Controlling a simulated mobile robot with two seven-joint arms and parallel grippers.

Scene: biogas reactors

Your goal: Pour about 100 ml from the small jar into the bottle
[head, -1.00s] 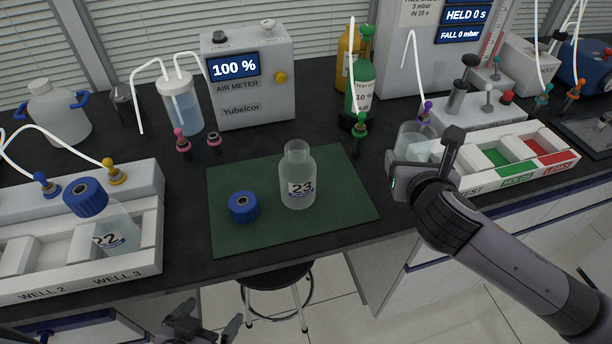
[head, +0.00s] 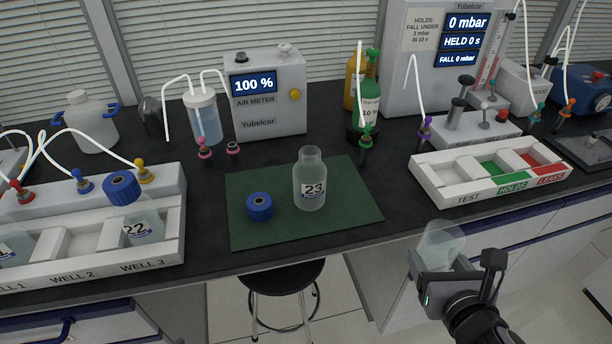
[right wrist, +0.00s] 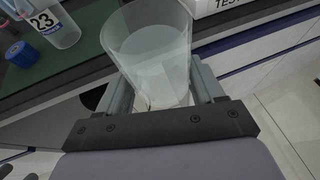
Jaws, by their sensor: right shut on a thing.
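The bottle (head: 311,180), marked 23, stands upright and open on a green mat (head: 350,205). It also shows at the upper left of the right wrist view (right wrist: 58,28). Its likely cap, a blue ring cap (head: 260,206), lies beside it on the mat. My right gripper (head: 446,268) is shut on the small jar (head: 440,243), a clear open vessel with liquid in it, seen closely in the right wrist view (right wrist: 150,55). The jar is held in front of the bench edge, right of the bottle and apart from it. My left gripper is not in view.
A white well rack (head: 160,255) with bottle 22 (head: 137,225) stands at left. The test tray (head: 450,195) is at right. The air meter (head: 265,95) and green cylinder (head: 368,105) stand behind the mat. A stool (head: 283,277) is below the bench.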

